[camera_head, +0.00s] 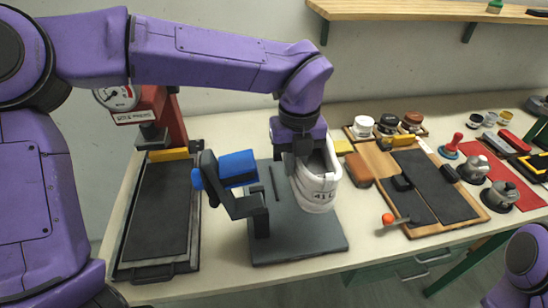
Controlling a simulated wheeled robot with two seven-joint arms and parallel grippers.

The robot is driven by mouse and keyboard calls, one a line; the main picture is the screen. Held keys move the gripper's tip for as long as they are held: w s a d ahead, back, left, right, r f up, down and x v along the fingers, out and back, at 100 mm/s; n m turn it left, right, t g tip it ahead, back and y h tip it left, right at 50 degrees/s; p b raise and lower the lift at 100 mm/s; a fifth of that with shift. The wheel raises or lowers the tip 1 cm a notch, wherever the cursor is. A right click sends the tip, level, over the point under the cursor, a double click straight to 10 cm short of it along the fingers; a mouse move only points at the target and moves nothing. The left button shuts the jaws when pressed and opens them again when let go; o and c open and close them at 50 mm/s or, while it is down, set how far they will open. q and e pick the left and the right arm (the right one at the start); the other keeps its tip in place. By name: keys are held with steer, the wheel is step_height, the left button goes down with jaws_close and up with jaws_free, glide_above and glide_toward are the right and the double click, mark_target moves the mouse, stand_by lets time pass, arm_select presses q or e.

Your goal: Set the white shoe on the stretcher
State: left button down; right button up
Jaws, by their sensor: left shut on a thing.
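The white shoe (317,190) hangs upright under my left gripper (298,150), which is shut on its top. The shoe's lower end is over the right side of the stretcher's grey base plate (315,239); I cannot tell whether it touches the plate. The stretcher (238,195) has a dark post and arm with a blue part (237,164), to the left of the shoe. The gripper's fingertips are partly hidden by the wrist and the shoe. My right gripper is not in view; only a bit of my right arm shows at the lower right.
A press with a gauge (118,97) and a dark tray (158,215) stands to the left. A wooden shelf (420,9) hangs above the back.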

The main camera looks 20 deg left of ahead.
arm_select(q)
step_height(320, 180, down, 12)
steer(key=b, duration=0.9)
steer(key=shift+r, duration=0.1)
steer(key=shift+f+b, duration=0.5)
steer(key=c, duration=1.1)
jaws_free()
steer(key=shift+o, duration=0.2)
